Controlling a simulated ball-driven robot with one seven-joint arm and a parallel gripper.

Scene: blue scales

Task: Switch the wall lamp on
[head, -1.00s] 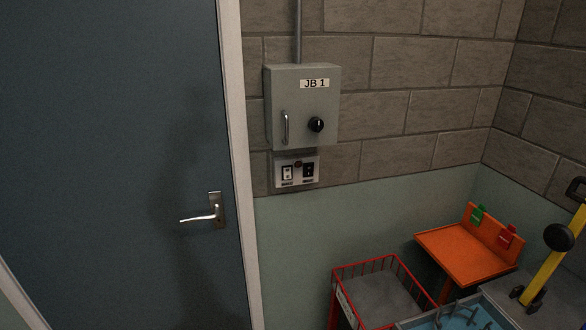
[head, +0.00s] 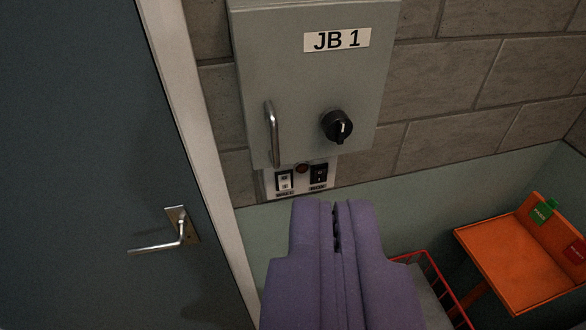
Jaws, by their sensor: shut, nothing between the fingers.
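A small switch plate (head: 271,184) is fixed to the wall just under the grey JB 1 box. It carries a white rocker switch (head: 285,180) on the left and a black rocker switch (head: 319,174) on the right, with a small dark red round part (head: 302,168) between them. Labels under the switches are too small to read. My purple gripper (head: 335,205) is shut and empty, its tips just below the plate and nearest the black switch in the picture. Whether it touches the plate I cannot tell. No lamp is visible.
The grey JB 1 box (head: 300,90) juts out above the plate, with a bar handle (head: 273,133) and a black knob (head: 337,126). A blue door (head: 75,170) with a lever handle (head: 160,243) is left.

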